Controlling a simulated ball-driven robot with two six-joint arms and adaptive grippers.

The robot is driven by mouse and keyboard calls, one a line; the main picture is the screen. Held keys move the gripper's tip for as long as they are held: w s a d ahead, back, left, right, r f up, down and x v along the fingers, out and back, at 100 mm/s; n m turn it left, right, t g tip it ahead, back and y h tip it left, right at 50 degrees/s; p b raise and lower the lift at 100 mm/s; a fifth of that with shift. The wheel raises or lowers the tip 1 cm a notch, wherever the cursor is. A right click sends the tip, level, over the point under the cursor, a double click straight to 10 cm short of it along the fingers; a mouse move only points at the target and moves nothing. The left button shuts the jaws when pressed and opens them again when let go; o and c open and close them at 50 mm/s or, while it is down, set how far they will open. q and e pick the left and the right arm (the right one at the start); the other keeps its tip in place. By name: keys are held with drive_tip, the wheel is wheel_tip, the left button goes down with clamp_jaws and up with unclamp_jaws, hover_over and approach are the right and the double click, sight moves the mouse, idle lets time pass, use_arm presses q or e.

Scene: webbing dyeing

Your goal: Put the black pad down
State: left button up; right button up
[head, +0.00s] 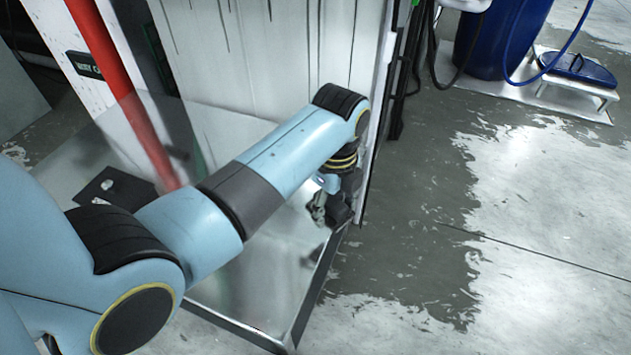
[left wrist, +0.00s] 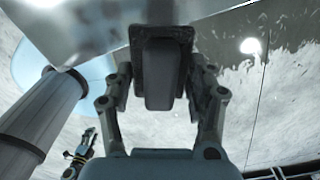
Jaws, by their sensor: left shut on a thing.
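My left gripper (head: 324,206) is at the right edge of the metal tray, partly hidden below its wrist in the head view. In the left wrist view my left gripper (left wrist: 163,82) has its two fingers on either side of a dark block, the black pad (left wrist: 163,62), and is shut on it. The pad shows in the head view as a small dark shape (head: 341,211) by the tray edge. Whether it touches the tray is unclear. A jointed end piece at lower left of the wrist view, probably my right gripper (left wrist: 84,148), is too small to read.
The shiny metal tray (head: 240,290) has a raised rim and a dark flat plate (head: 115,188) on it. A white panel (head: 265,60) and a red post (head: 120,85) stand behind. A blue barrel (head: 500,40) stands at the back right. Wet floor at right is clear.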

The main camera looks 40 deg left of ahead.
use_arm(q)
drive_tip(key=shift+s+d, duration=0.15)
drive_tip(key=shift+d, duration=0.05)
drive_tip(key=shift+w+a+b, duration=0.25)
drive_tip(key=shift+a+b, duration=0.3)
drive_tip(key=shift+b, duration=0.25)
drive_tip(key=w+a+f+b, duration=0.2)
drive_tip(key=a, duration=0.1)
drive_tip(key=shift+w+f, duration=0.2)
drive_tip(key=shift+f, duration=0.15)
drive_tip(key=shift+w+a+f+b, duration=0.5)
drive_tip(key=shift+w+a+f, duration=0.2)
drive_tip(key=shift+a, duration=0.2)
drive_tip(key=w+a+f+b, duration=0.2)
drive_tip(key=a, duration=0.1)
drive_tip(key=shift+w, duration=0.35)
wheel_tip(320, 180, down, 4)
drive_tip(key=shift+s+r+b, duration=0.1)
drive_tip(key=shift+r+b, duration=0.05)
drive_tip(key=shift+b, duration=0.8)
drive_tip(key=shift+f, duration=0.25)
drive_tip(key=shift+r, duration=0.15)
drive_tip(key=o, duration=1.1)
use_arm(e)
drive_tip(key=w+d+f, duration=0.1)
drive_tip(key=d+f, duration=0.2)
drive_tip(key=f, duration=0.4)
drive_tip(key=shift+d+f+h, duration=0.15)
drive_tip(key=shift+h, duration=0.15)
